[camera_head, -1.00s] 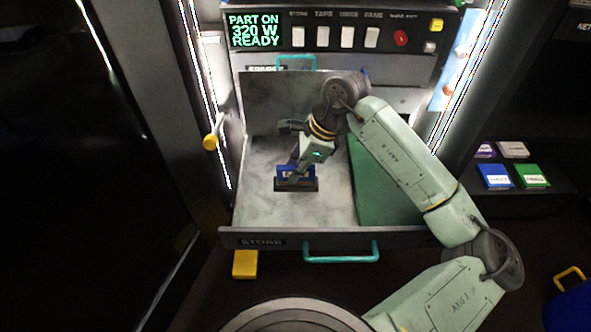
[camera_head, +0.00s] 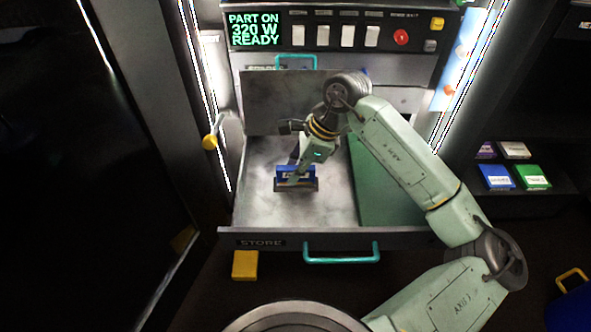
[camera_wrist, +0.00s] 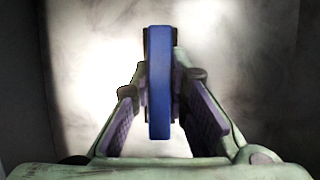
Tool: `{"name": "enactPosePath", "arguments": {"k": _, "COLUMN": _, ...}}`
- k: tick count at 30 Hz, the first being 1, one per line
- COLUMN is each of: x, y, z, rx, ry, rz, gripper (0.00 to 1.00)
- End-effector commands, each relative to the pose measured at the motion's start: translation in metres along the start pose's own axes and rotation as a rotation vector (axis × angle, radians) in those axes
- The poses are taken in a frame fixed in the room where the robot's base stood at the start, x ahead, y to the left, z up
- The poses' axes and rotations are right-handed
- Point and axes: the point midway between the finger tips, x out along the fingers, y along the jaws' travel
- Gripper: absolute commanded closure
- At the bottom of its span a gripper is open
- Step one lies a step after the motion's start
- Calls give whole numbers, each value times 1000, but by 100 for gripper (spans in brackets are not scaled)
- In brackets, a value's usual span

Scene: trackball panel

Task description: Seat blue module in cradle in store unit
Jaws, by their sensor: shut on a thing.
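The blue module (camera_head: 296,171) is a small upright block inside the open drawer labelled STORE (camera_head: 262,243). It sits at a dark strip, likely the cradle (camera_head: 297,187), at its lower edge; I cannot tell whether it is fully seated. My gripper (camera_head: 297,178) reaches down onto the module from the upper right and is shut on it. In the wrist view the blue module (camera_wrist: 159,85) stands edge-on between the two fingers, which hide part of its sides.
A lit panel (camera_head: 256,31) reads PART ON 320 W READY. Coloured modules (camera_head: 497,176) lie on a right shelf.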

Motion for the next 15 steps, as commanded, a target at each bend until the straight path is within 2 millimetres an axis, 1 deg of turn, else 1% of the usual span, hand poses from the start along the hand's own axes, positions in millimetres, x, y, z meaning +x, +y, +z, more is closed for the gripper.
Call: {"name": "enactPosePath", "arguments": {"k": 15, "x": 6, "y": 0, "z": -2, "rx": 0, "ry": 0, "rz": 0, "gripper": 100}}
